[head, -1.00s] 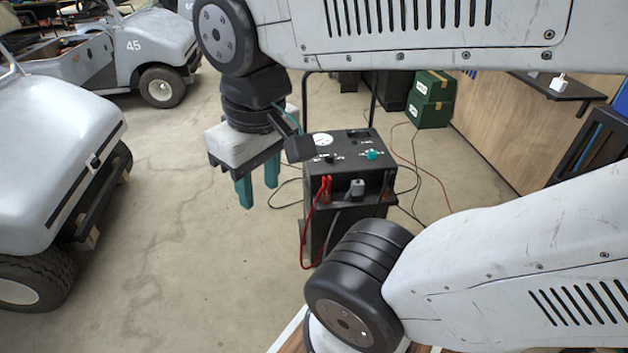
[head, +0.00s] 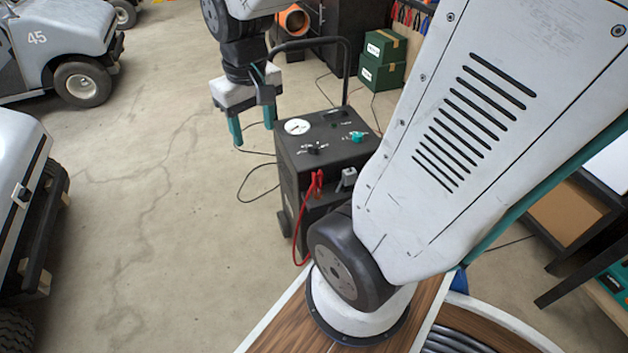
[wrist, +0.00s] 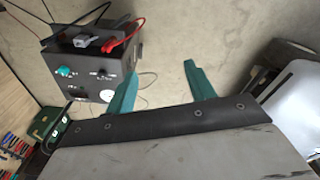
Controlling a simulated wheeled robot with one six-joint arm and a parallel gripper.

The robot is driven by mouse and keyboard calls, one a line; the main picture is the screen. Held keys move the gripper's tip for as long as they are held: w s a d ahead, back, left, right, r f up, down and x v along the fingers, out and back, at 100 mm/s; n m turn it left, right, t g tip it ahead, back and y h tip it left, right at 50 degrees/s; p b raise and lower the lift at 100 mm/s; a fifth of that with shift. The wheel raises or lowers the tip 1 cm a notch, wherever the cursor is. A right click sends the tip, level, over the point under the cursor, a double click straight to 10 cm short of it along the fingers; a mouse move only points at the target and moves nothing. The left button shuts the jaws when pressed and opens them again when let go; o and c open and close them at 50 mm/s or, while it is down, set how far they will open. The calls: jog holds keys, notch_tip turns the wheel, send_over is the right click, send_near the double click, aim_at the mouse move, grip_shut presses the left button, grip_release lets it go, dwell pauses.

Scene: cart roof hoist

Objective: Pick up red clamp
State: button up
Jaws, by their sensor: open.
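The red clamp (head: 317,184) is upright on the front ledge of the black charger (head: 330,150), with a red cable hanging below it. In the wrist view the red clamp (wrist: 110,44) is at upper left on the charger (wrist: 84,72). My gripper (head: 252,123) has teal fingers, spread apart and empty. In the head view it is above and left of the charger's top, apart from the clamp. In the wrist view the fingers of my gripper (wrist: 160,71) point toward bare floor, with the clamp off to their left.
A grey plug (head: 347,179) is just right of the clamp. The charger has a tall black handle (head: 346,70) at its back. Green boxes (head: 384,62) stand behind it. A cart marked 45 (head: 50,50) and another cart (head: 22,170) are at left. The floor between is clear.

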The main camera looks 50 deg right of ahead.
jog(key=w+d+f+m, duration=0.1)
jog(key=w+d+f, duration=0.3)
jog(key=d+f, duration=0.2)
jog(key=m, duration=0.3)
send_near(317, 173)
jog(key=w+a+f, duration=0.2)
jog(key=a, duration=0.1)
jog(key=shift+g, duration=0.4)
jog(key=d+f, duration=0.1)
jog(key=f, duration=0.1)
jog(key=s+d+f, duration=0.1)
jog(key=f, duration=0.2)
jog(key=d+f, duration=0.1)
jog(key=f, duration=0.1)
jog(key=shift+s+d+f, duration=0.1)
jog(key=shift+s+f, duration=0.1)
jog(key=shift+s, duration=0.05)
jog(key=shift+d+f, duration=0.1)
jog(key=shift+f, duration=2.55)
jog(key=shift+w, duration=0.1)
grip_shut()
